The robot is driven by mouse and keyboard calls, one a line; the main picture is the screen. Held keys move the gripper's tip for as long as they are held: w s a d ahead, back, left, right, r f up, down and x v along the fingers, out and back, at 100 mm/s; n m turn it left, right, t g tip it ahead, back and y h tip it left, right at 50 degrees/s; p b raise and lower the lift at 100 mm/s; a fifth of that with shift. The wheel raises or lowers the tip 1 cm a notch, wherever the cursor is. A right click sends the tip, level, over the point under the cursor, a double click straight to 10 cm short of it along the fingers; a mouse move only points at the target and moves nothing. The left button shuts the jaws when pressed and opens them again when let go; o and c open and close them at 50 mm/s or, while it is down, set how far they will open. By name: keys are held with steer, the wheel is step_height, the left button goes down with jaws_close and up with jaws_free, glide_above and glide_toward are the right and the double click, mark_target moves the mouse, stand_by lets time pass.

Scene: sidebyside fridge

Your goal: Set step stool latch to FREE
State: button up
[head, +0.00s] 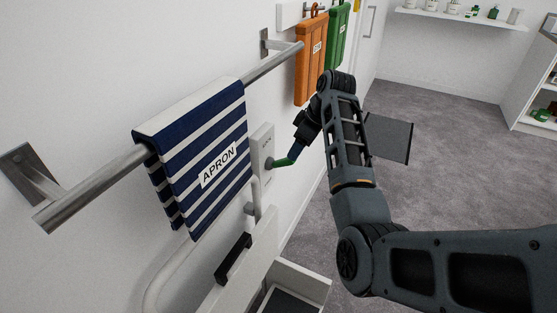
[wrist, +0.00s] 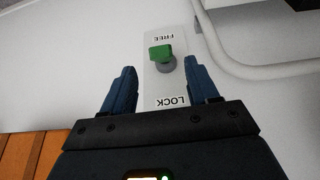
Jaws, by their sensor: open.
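The latch plate (head: 261,143) is a pale panel on the wall beside the striped apron. In the wrist view the plate (wrist: 165,88) reads FREE at the top and LOCK at the bottom, both upside down. Its lever has a green end (wrist: 161,51) and a grey round base (wrist: 167,65). The green end shows on the FREE side of the base, though the lever looks foreshortened. The green end also shows in the head view (head: 284,162). My gripper (wrist: 164,78) is open, with its fingers apart on either side of the plate. I see no clear contact with the lever.
A rail (head: 270,64) carries the striped apron (head: 200,150), close to the plate. A white tube frame (head: 168,275) is below. Grey floor (head: 437,125) is open to the right.

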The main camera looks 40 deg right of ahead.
mark_target(288, 160)
steer(key=x, duration=0.7)
steer(key=shift+w+a, duration=0.2)
steer(key=shift+w, duration=0.2)
steer(key=shift+c, duration=0.4)
jaws_close()
